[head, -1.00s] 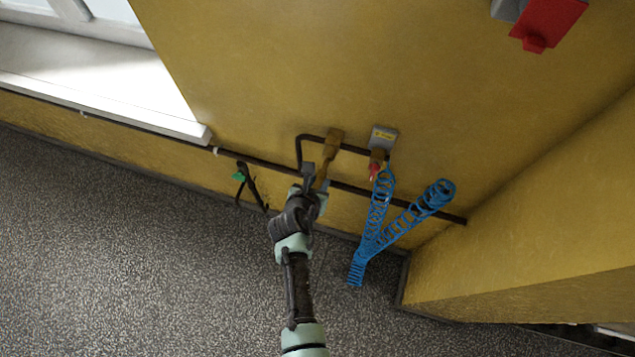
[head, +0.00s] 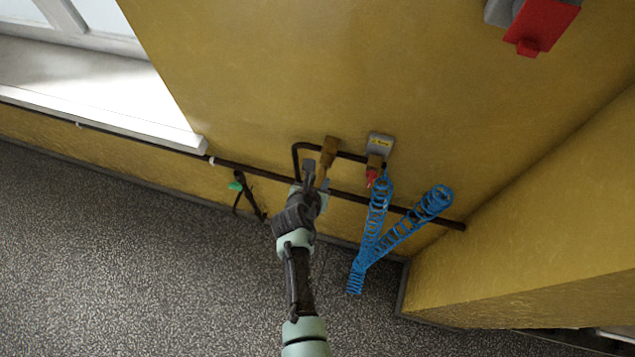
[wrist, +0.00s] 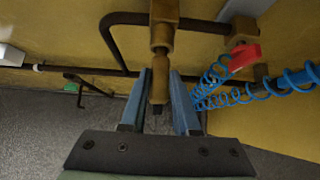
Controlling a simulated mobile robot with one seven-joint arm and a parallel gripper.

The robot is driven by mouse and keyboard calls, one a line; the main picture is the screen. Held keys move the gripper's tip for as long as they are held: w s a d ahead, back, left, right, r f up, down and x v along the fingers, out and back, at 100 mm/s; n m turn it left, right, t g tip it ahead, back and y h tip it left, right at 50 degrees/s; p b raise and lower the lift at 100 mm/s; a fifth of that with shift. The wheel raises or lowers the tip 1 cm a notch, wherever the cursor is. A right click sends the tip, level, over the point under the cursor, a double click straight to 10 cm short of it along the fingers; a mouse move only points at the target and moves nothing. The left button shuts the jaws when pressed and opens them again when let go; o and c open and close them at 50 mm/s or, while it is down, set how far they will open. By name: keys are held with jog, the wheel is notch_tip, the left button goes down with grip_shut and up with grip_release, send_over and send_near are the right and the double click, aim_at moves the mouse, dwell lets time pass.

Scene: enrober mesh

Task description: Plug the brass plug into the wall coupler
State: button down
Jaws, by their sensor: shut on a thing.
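The brass plug (wrist: 159,82) is between the two blue-grey fingers of my gripper (wrist: 164,92), which is shut on it. The plug's dark rear end points back toward my wrist. The brass wall coupler (wrist: 164,12) is straight ahead, at the dark pipe on the yellow wall. In the head view the coupler (head: 331,147) is just above and right of my gripper (head: 315,173). Plug and coupler line up in the wrist view with no clear gap; I cannot tell whether the plug is seated.
A second outlet (head: 375,163) with a red part is to the right. A blue coiled hose (head: 378,215) hangs there. A dark pipe (head: 255,172) runs along the wall. A dark piece with a green part (head: 237,186) is at left. A red box (head: 541,25) is high right.

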jog(key=shift+w+d, duration=0.1)
jog(key=shift+w, duration=0.15)
jog(key=c, duration=0.6)
grip_release()
jog(key=v, duration=1.3)
jog(key=shift+b, duration=0.4)
